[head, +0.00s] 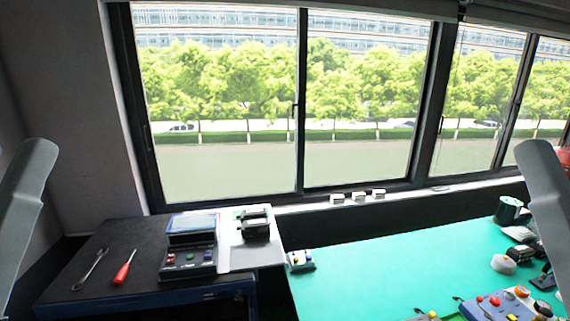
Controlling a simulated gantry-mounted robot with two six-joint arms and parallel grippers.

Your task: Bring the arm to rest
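A grey link of my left arm (22,215) rises at the left edge of the head view. A grey link of my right arm (548,205) stands at the right edge. Both links are apart from the things on the tables. Neither gripper shows in this view, so I cannot see their fingers or whether they hold anything.
The black table (75,293) at left bears a wrench (90,270), a red screwdriver (124,269), a device with buttons (189,258) and a black part (256,226). The green table (390,270) is clear in the middle, with a button panel (510,304) at front right.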

